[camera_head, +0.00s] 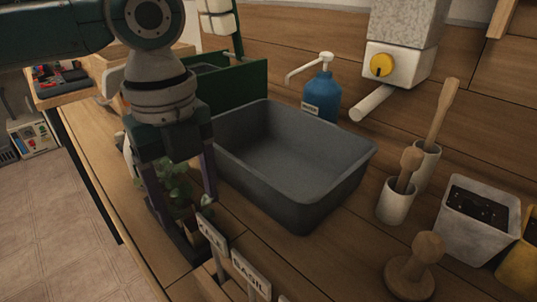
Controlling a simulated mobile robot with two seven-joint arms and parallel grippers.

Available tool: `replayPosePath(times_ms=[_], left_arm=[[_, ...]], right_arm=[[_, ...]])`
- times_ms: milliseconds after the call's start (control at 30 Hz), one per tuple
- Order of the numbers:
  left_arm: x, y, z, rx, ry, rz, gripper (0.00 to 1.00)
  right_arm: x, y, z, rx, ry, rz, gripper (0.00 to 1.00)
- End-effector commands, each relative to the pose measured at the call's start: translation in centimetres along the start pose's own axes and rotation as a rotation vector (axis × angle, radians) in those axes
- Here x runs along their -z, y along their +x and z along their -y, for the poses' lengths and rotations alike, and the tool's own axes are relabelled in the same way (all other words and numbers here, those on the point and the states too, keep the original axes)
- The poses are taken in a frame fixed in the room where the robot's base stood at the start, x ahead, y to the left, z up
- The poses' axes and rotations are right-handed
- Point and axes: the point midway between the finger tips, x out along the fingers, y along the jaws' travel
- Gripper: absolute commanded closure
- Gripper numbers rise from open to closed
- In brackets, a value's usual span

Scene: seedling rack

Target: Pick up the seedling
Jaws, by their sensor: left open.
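The seedling (178,188) is a small green leafy plant in the lower left of the head view. My left gripper (190,225) points down over it, with one finger on each side of the leaves. The gripper is open, and I cannot tell whether the fingers touch the plant. The seedling's base is hidden behind a finger and the labels. My right gripper is not in view.
A grey tub (330,205) stands right of the gripper. Upright labels (250,272) stand just in front. A blue bottle (321,98), a wooden stamper (411,273) and a soil-filled pot (475,225) stand further right. The bench's left edge is close.

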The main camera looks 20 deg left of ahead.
Motion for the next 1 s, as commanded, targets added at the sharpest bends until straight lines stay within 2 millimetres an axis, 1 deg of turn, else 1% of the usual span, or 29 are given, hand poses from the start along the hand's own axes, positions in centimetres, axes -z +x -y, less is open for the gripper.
replayPosePath(times_ms=[33,100,200,300,467,567,1000], left_arm=[[0.1,1.1,-0.1,-0.004,-0.001,-0.001,0.3],[0.2,2.2,-0.1,-0.004,-0.002,0.0,0.3],[0.2,3.2,0.0,-0.002,-0.001,0.0,0.3],[0.1,3.5,0.0,0.0,0.0,0.002,0.3],[0.1,3.5,0.0,0.0,0.0,0.002,0.3],[0.1,3.5,0.0,0.0,0.0,0.002,0.4],[0.1,3.5,0.0,0.0,0.0,0.002,0.9]], right_arm=[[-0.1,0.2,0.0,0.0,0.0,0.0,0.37],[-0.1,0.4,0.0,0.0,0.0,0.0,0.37],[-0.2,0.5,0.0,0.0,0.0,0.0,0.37],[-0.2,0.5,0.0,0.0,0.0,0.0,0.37],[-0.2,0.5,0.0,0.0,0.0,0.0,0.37],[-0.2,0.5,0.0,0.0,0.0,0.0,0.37],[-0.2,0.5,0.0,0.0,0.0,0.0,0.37]])
